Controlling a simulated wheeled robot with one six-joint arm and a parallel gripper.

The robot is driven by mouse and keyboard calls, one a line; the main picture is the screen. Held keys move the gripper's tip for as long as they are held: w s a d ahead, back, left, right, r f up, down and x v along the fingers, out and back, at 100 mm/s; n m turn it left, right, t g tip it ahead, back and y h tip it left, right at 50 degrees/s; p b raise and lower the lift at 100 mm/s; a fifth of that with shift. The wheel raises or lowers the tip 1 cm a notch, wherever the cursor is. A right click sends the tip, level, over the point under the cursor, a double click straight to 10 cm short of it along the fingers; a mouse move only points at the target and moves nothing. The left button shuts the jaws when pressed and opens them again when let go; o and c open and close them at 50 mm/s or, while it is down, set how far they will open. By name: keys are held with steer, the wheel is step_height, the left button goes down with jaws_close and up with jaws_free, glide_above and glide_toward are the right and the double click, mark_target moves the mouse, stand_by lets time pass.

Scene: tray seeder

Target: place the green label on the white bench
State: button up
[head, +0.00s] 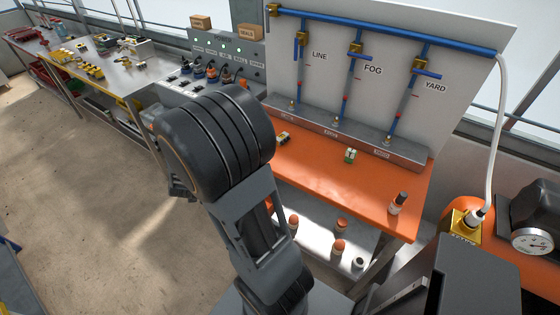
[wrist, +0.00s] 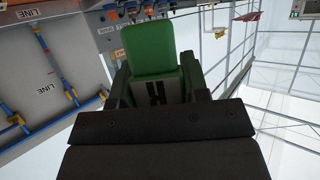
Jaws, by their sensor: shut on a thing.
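A green block-like piece with a white face and a dark mark, which looks like the green label (wrist: 152,50), is held between the fingers of my gripper (wrist: 156,78) in the wrist view. My gripper is shut on it, and it is up in the air, apart from any surface. In the head view my own arm hides the gripper and the label. No bench is plainly white; a pale metal-topped bench (head: 112,68) stands at the back left and may be the white bench.
An orange bench (head: 390,190) holds a small green-and-white item (head: 350,155), a dark-capped bottle (head: 398,203) and a valve board (head: 455,50) with blue pipes. A grey power panel (head: 228,55) stands left of the board. A gauge (head: 533,240) is at right. Floor at left is clear.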

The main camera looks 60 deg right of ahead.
steer(key=s+d+r+m+g+h, duration=0.2)
steer(key=s+d+m+g+h, duration=0.5)
steer(key=s+d, duration=1.2)
steer(key=s+d+m+g+y, duration=0.1)
steer(key=s+m+g+y, duration=0.1)
steer(key=s+m+g, duration=0.3)
steer(key=s, duration=0.4)
steer(key=shift+d+f+g, duration=0.25)
steer(key=shift+f+g, duration=0.15)
steer(key=shift+y, duration=0.3)
steer(key=w+d+f, duration=0.2)
steer(key=w+f, duration=0.1)
steer(key=w+d+f, duration=0.2)
steer(key=w, duration=0.2)
steer(key=w+d+f, duration=0.2)
steer(key=w+f, duration=0.1)
steer(key=w, duration=0.1)
steer(key=shift+d+f, duration=0.3)
steer(key=shift+d, duration=0.05)
steer(key=shift+w+d+f+p, duration=0.15)
steer(key=shift+w+f, duration=0.05)
steer(key=shift+f, duration=0.4)
steer(key=shift+w+d+f+p, duration=0.15)
steer(key=shift+w+f, duration=0.05)
steer(key=shift+f, duration=0.4)
steer(key=shift+f+p, duration=0.3)
steer(key=shift+f, duration=0.5)
